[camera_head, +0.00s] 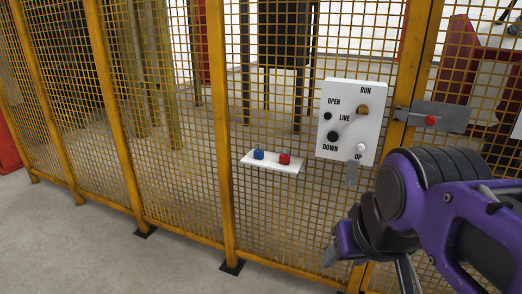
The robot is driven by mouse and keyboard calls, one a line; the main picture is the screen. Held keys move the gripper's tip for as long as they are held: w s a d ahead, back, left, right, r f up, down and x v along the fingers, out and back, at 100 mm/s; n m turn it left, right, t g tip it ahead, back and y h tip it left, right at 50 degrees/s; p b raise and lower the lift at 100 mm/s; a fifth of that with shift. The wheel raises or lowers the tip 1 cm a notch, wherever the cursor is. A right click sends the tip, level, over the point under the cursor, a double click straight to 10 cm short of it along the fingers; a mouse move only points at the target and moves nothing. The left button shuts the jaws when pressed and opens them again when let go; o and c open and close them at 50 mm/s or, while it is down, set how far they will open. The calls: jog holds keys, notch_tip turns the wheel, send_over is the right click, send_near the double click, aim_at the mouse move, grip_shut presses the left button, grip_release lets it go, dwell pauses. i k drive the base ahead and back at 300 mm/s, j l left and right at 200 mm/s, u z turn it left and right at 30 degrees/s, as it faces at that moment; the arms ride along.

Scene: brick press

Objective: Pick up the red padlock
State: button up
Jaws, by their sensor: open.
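A small red padlock (285,159) stands on a narrow white shelf (272,167) fixed to the yellow mesh fence. A blue padlock (258,154) stands just left of it, apart from it. My gripper (367,263) is at the lower right, below and to the right of the shelf. Its fingers are spread and nothing shows between them. It is clear of the red padlock. The padlock is not covered by my arm.
A white control panel (347,146) with knobs hangs on the fence right of the shelf. A grey latch plate (440,116) with a red knob is further right. Yellow fence posts (221,150) stand upright. Bare grey floor (80,240) lies at the lower left.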

aim_at(284, 159)
jog(key=i+j, duration=0.2)
jog(key=i, duration=0.3)
jog(key=i+j+z, duration=0.15)
jog(key=i, duration=0.3)
jog(key=j, duration=0.1)
